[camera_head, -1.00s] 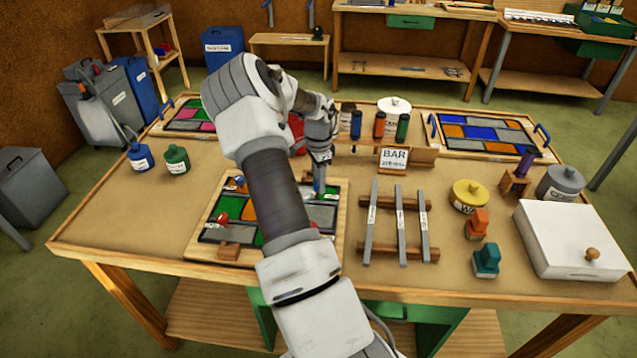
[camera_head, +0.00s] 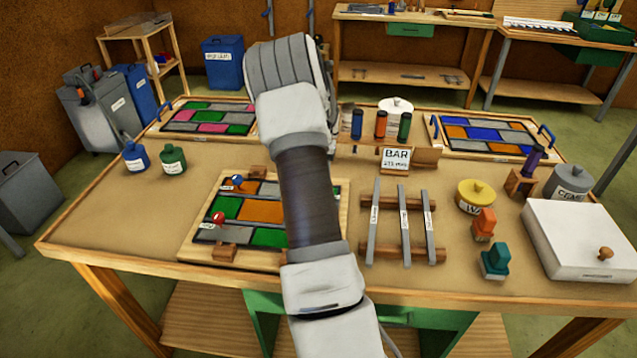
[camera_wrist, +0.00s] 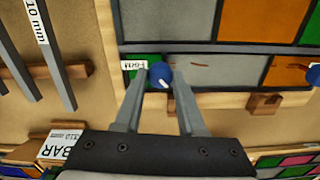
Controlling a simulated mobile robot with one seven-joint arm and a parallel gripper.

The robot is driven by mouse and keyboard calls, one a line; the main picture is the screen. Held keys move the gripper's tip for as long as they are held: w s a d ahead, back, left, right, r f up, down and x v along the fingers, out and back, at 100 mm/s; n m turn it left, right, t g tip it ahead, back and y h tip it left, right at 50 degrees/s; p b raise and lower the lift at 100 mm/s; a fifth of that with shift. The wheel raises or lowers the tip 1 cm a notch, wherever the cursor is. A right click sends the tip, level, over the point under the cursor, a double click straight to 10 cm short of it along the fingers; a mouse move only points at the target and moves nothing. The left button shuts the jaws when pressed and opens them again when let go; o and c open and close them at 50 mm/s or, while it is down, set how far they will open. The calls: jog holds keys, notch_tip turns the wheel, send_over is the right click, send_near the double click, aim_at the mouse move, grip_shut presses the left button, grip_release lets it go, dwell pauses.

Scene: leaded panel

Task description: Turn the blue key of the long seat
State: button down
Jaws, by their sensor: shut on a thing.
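The leaded panel (camera_head: 262,211) lies on its board (camera_head: 341,190) on the table, partly behind my arm. In the wrist view, a round blue key (camera_wrist: 159,74) with a white mark sits at the panel's edge, beside a small white label (camera_wrist: 133,65). My gripper (camera_wrist: 158,77) has its two fingertips on either side of this key and is shut on it. A second blue key (camera_wrist: 315,74) is cut off at the right edge of that view. It shows at the panel's far left in the head view (camera_head: 237,181). A red key (camera_head: 217,218) is nearer. My arm hides my gripper in the head view.
A rack with several grey bars (camera_head: 403,225) stands close to the panel's right. The BAR sign (camera_head: 396,159) and a holder with coloured handles (camera_head: 380,124) are behind it. A white box (camera_head: 580,240) is at the right. The table's left front is clear.

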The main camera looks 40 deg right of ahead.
jog(key=n+b, duration=0.1)
jog(key=n, duration=0.3)
jog(key=shift+n, duration=2.6)
jog(key=c, duration=0.5)
grip_release()
notch_tip(320, 180, up, 17)
jog(key=p, duration=0.1)
jog(key=shift+r, duration=0.2)
